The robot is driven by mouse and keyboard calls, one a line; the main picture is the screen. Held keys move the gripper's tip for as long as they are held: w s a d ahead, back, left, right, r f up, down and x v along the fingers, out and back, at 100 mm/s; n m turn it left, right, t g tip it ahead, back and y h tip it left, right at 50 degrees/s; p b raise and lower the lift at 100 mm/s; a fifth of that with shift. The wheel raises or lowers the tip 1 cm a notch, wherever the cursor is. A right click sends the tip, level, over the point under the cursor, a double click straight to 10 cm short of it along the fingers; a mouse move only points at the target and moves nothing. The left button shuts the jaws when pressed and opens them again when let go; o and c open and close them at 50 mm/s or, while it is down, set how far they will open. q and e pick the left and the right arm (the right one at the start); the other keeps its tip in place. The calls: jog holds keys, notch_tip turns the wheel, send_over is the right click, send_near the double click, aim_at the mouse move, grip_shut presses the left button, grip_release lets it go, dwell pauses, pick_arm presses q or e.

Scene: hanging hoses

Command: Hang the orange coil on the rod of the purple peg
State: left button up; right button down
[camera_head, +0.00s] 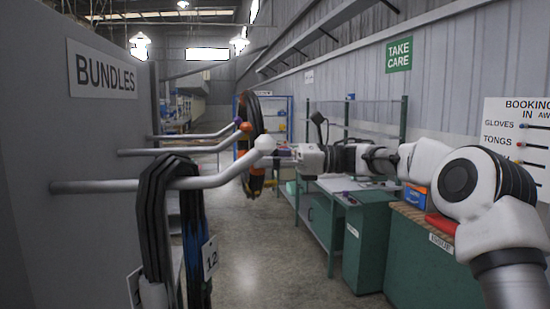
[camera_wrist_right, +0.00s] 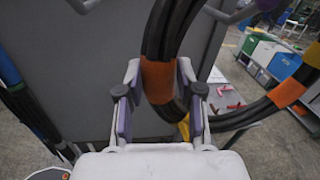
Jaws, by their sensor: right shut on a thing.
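The orange coil (camera_head: 256,112) is a loop of black hose with orange bands. It hangs upright in the head view, beside the rod tips. My right gripper (camera_wrist_right: 158,95) is shut on one orange band (camera_wrist_right: 158,72) of it; the arm reaches in from the right in the head view. A purple tip also shows at the top of the right wrist view (camera_wrist_right: 267,4). I cannot tell whether the rod passes through the loop. My left gripper is not in view.
The nearest rod has a white ball tip (camera_head: 265,144) and carries a black hose bundle (camera_head: 153,215); a blue bundle (camera_head: 193,240) hangs beside it. A farther rod (camera_head: 190,135) sits behind. Green cabinets (camera_head: 365,240) stand at the right, with clear floor (camera_head: 270,260) between.

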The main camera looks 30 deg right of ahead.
jog(key=shift+a+r, duration=0.1)
jog(key=shift+a, duration=0.45)
jog(key=w+a+f+b, duration=0.3)
jog(key=a+f, duration=0.2)
jog(key=a, duration=0.6)
jog(key=shift+w, duration=0.2)
dwell(0.3)
jog(key=shift+d, duration=0.1)
